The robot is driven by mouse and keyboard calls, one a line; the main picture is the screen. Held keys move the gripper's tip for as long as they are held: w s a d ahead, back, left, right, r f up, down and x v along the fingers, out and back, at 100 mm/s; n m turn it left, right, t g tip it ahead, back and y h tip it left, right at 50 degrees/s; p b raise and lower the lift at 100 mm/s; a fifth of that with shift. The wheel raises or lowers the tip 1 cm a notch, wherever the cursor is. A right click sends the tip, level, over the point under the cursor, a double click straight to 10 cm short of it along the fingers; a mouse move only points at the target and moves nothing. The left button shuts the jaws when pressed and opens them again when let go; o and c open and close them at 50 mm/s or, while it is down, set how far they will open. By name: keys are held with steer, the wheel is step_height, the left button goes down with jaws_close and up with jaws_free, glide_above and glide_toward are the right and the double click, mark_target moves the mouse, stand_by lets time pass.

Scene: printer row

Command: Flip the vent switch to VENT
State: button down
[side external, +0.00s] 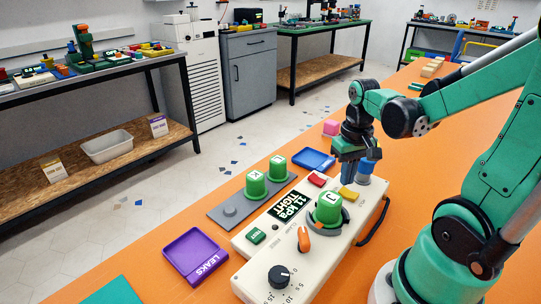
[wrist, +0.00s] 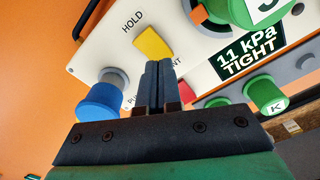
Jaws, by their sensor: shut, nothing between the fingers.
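The vent switch is a yellow rocker (side external: 349,193) on the white tester box (side external: 268,240). In the wrist view the yellow switch (wrist: 152,42) sits between the word HOLD and a partly covered word ending in NT. I cannot tell which way it is tilted. My gripper (side external: 348,179) points down over the box's far end, with its fingers shut and empty. In the wrist view my fingertips (wrist: 159,66) are right beside the switch, on the side of the covered word. Whether they touch it is unclear.
A blue knob (wrist: 100,98) stands close beside my fingers, and a red button (side external: 317,179) is on the other side. The box also carries a green J part (side external: 328,208), an orange lever (side external: 304,240) and a display reading 11 kPa TIGHT (side external: 289,205). Two green parts stand behind.

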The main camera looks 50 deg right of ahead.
steer(key=shift+r, duration=2.6)
steer(key=w+a+n+t, duration=0.3)
steer(key=a, duration=0.3)
steer(key=w+a+r+n+t, duration=0.1)
steer(key=w+a+n+t, duration=0.2)
steer(key=a, duration=0.3)
steer(key=shift+a+t, duration=0.4)
steer(key=shift+t, duration=0.2)
steer(key=shift+d+r, duration=0.1)
steer(key=shift+r, duration=0.05)
step_height(320, 180, up, 6)
steer(key=n+g, duration=0.7)
steer(key=n, duration=1.1)
glide_above(345, 190)
steer(key=s+a, duration=0.1)
steer(key=s, duration=0.2)
steer(key=shift+w+a, duration=0.1)
